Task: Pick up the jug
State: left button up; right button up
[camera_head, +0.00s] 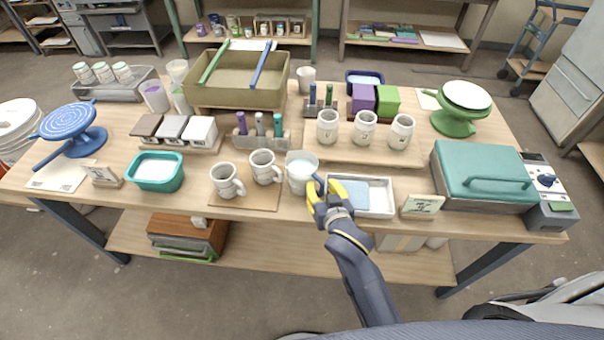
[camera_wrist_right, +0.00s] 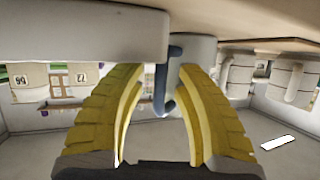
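The jug (camera_head: 302,170) is a pale, whitish vessel with a blue-grey handle, upright near the table's front edge, between the mugs and the metal tray. My right gripper (camera_head: 324,184) is at its right side, with yellow fingers spread. In the right wrist view, the picture is upside down; the jug (camera_wrist_right: 200,52) is partly hidden by a finger and the tray. Its handle (camera_wrist_right: 166,88) shows between the open fingers (camera_wrist_right: 162,70), nearer one finger, with a gap to the other. Contact cannot be told. My left gripper is in neither view.
Two speckled mugs (camera_head: 227,181) stand on a board left of the jug. A metal tray (camera_head: 379,197) lies close at its right, beside my gripper. A marker rack (camera_head: 259,137) stands behind, and several jars (camera_head: 365,128) stand at back right. A small sign (camera_head: 421,207) stands right of the tray.

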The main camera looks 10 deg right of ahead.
grip_shut()
dwell(0.3)
jog(key=shift+r, duration=0.2)
dwell(0.4)
jog(key=shift+r, duration=4.75)
